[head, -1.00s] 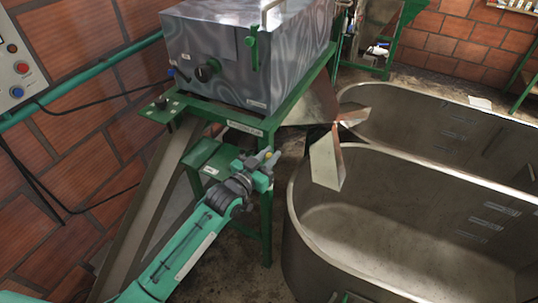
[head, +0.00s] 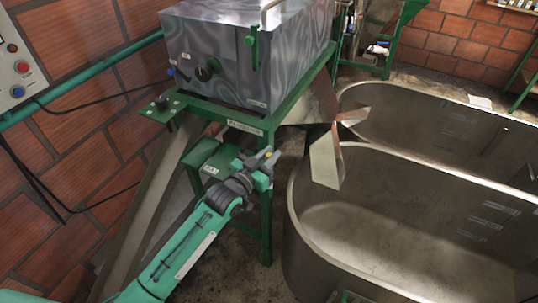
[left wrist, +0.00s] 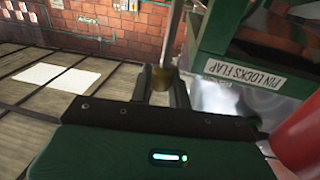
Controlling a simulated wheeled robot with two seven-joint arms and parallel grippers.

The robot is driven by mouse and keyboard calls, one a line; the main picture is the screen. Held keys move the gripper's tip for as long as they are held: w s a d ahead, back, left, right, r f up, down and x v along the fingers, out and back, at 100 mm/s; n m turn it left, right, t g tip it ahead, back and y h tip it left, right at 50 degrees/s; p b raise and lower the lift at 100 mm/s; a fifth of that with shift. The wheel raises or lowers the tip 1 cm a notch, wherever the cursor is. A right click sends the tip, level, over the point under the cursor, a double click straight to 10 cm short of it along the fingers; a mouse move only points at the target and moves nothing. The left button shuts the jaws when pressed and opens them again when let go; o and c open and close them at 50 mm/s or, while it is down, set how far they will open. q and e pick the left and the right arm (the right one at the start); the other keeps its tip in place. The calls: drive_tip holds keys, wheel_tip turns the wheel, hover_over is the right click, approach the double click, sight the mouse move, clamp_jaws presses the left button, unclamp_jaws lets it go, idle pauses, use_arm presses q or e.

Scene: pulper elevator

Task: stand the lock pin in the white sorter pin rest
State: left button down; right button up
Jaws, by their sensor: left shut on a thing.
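My left gripper (head: 269,157) is in front of the green machine stand, beside a small green shelf. In the left wrist view its fingers (left wrist: 163,84) are shut on the lock pin (left wrist: 170,50). The pin has a brass-coloured lower part between the fingers and a grey metal shaft rising out of the top of the picture. In the head view only a small yellowish spot of it shows. I cannot make out the white sorter pin rest in either view. My right gripper is not in view.
The grey metal machine (head: 245,60) sits on its green stand (head: 225,116). A sloping chute (head: 145,215) runs down at left. A large grey tank (head: 400,220) stands at right. The left wrist view shows a "PIN LOCKS FLAP" label (left wrist: 245,72) and a red rounded thing (left wrist: 302,145) close by.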

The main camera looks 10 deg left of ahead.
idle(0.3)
use_arm(q)
drive_tip(key=shift+f, duration=0.4)
idle(0.3)
drive_tip(key=shift+s+f+p, duration=0.1)
drive_tip(key=shift+f+p, duration=0.15)
drive_tip(key=shift+p, duration=0.25)
idle(1.7)
